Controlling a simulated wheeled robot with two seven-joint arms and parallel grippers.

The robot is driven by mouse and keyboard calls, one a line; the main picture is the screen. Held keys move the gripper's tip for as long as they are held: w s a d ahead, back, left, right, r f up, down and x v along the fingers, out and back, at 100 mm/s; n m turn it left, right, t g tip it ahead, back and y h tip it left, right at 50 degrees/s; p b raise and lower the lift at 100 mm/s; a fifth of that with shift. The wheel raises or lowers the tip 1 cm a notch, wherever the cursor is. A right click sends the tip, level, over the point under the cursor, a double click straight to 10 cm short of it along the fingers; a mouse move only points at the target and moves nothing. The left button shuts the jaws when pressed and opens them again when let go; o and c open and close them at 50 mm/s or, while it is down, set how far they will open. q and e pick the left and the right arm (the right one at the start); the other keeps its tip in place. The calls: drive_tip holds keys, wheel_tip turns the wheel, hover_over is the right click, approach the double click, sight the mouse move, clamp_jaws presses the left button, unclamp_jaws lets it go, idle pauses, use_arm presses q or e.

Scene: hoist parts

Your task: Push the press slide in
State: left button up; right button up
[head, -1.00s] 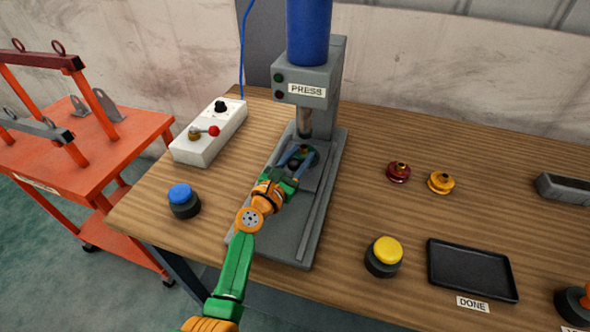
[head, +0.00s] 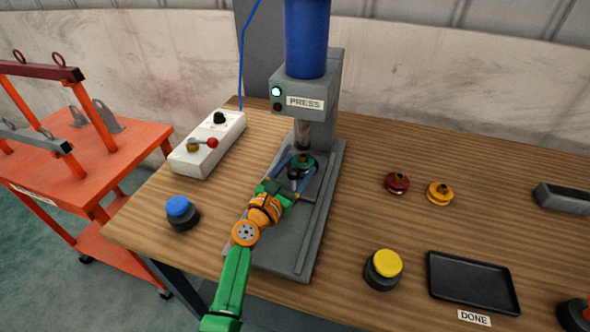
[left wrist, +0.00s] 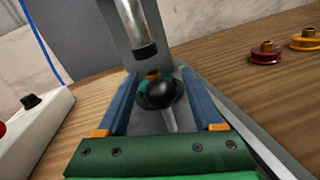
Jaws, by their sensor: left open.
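The grey press (head: 305,100) stands on the bench with its ram (head: 303,135) above the slide. The slide is a light grey plate (head: 318,181) with a black ball knob (head: 294,173) at its near end. A green wheel with a brass hub (head: 303,160) sits on it, under or close to the ram; the left wrist view shows it just behind the knob (left wrist: 160,95). My left gripper (head: 300,172) is open, its blue fingers on either side of the knob and wheel, with gaps visible in the wrist view (left wrist: 160,90). My right gripper is not in view.
The press's upper lamp (head: 276,91) glows green. A white control box (head: 209,145) and a blue button (head: 181,212) stand left. To the right are red (head: 397,183) and yellow (head: 439,193) wheels, a yellow button (head: 383,268) and a black tray (head: 470,286).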

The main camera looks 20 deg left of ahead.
sight(290, 178)
use_arm(q)
drive_tip(key=v, duration=0.5)
drive_tip(key=shift+s, duration=0.25)
drive_tip(key=shift+w, duration=0.1)
